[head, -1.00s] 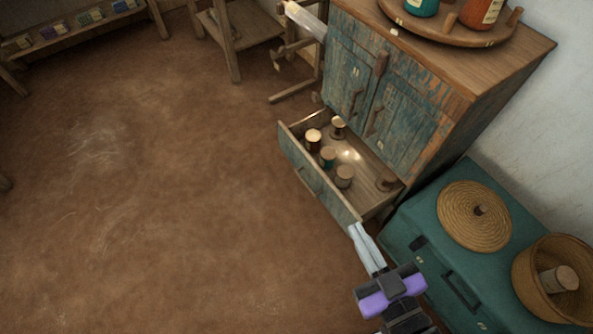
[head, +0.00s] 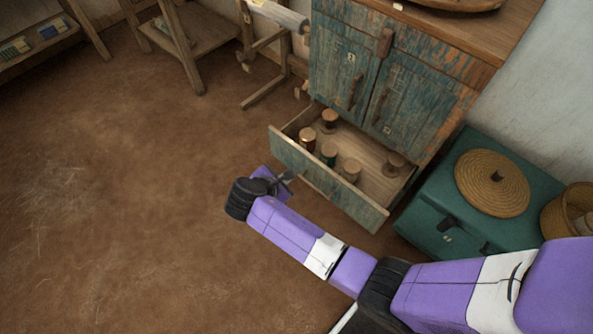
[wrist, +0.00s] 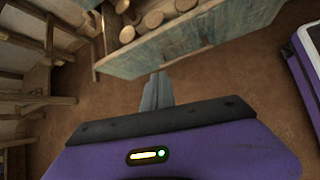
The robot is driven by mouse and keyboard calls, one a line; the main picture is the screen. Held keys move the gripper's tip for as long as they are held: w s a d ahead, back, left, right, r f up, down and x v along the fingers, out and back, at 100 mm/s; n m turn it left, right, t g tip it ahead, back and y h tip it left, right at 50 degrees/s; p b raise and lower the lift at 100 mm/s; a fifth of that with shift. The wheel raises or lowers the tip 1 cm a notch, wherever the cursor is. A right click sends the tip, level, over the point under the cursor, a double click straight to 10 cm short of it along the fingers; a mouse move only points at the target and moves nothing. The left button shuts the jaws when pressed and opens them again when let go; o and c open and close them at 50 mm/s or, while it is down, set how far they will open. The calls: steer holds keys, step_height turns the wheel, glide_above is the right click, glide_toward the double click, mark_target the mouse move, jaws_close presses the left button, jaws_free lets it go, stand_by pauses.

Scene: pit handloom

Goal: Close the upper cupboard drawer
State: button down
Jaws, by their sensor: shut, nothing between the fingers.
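The wooden cupboard with worn blue-green paint (head: 345,80) stands at the upper middle of the head view. Its one visibly open drawer (head: 330,180) lies below the doors and sticks well out; its front also shows in the wrist view (wrist: 175,45). Several spools stand inside, such as a dark one (head: 329,118). My gripper (head: 288,177) is in front of the drawer's outer face, towards its left half. In the wrist view my gripper's fingers (wrist: 158,88) are together and empty, pointing at the drawer front. I cannot tell whether they touch it.
A teal chest (head: 440,205) with a round woven lid (head: 491,183) stands right of the cupboard. A wooden stand (head: 268,75) and a stool (head: 190,40) are to the left. The brown floor (head: 110,220) left of the drawer is clear.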

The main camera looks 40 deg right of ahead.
steer(key=s+d+n+g, duration=0.1)
steer(key=s+n+g, duration=0.1)
steer(key=s, duration=0.2)
steer(key=b, duration=0.3)
glide_toward(325, 172)
step_height(325, 172, down, 5)
steer(key=d, duration=0.2)
steer(key=shift+w+d+r+h+b, duration=0.1)
steer(key=shift+d+r+h+b, duration=0.05)
steer(key=shift+d+h+b, duration=0.2)
steer(key=shift+d, duration=0.45)
steer(key=d, duration=1.9)
steer(key=shift+w, duration=0.35)
